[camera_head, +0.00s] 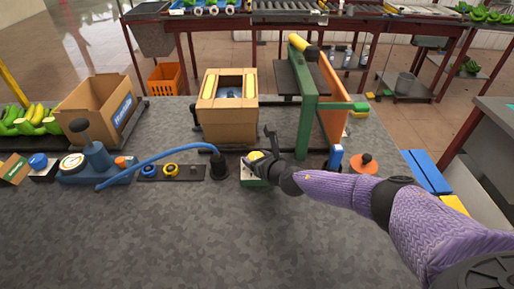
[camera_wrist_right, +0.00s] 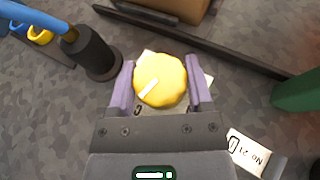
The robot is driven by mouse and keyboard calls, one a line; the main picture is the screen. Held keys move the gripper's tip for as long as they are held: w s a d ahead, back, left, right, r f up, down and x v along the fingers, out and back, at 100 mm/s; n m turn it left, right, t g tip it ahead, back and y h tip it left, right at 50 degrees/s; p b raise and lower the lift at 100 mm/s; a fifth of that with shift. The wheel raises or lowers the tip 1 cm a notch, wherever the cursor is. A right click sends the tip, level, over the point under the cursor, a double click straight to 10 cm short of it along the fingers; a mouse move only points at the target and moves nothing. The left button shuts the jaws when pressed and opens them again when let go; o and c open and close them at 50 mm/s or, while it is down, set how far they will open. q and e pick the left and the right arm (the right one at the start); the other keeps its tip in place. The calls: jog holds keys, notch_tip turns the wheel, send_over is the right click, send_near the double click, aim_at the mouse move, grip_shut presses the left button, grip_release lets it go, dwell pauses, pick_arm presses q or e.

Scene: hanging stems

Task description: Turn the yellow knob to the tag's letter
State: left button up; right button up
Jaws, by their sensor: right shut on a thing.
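The yellow knob (camera_wrist_right: 168,75) is round and scalloped, with a white pointer bar on top that points to the lower left in the right wrist view. My right gripper (camera_wrist_right: 160,86) is shut on it, one purple finger on each side. In the head view the knob (camera_head: 253,156) sits on a green and white box (camera_head: 254,182), partly behind my gripper (camera_head: 260,160). My left gripper is not in view.
A black cylinder (camera_head: 219,167) with a blue hose (camera_head: 165,153) stands just left of the knob. A green frame (camera_head: 306,110) stands behind at right. A cardboard box (camera_head: 228,122) stands behind. An orange knob-topped disc (camera_head: 363,165) is at right. The front table is clear.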

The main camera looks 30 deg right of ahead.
jog(key=shift+a+r+m+h+p, duration=0.1)
jog(key=shift+r+m+h+p, duration=0.15)
jog(key=shift+m+h+p, duration=0.8)
jog(key=shift+f+m+h, duration=0.1)
jog(key=shift+m+h, duration=0.25)
jog(key=shift+h, duration=0.3)
jog(key=shift+f+m+g+h+p, duration=0.15)
jog(key=shift+m+g+h+p, duration=0.25)
jog(key=shift+m+h, duration=0.55)
jog(key=shift+f+m+g+h+b, duration=0.15)
jog(key=shift+m+g+h+b, duration=0.2)
jog(key=shift+m+h, duration=0.55)
jog(key=shift+f+m+g+h+b, duration=0.1)
jog(key=shift+m+g+h+b, duration=0.75)
jog(key=shift+m+h, duration=0.35)
jog(key=shift+m+g+h+b, duration=0.8)
jog(key=shift+m+h+b, duration=0.05)
jog(key=shift+m+b, duration=0.1)
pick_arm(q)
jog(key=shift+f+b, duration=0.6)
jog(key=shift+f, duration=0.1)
pick_arm(e)
jog(key=shift+r+m+g+h, duration=0.2)
jog(key=shift+m+g+h, duration=0.3)
jog(key=shift+m, duration=0.1)
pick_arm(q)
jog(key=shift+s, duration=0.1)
pick_arm(e)
jog(key=shift+r, duration=0.1)
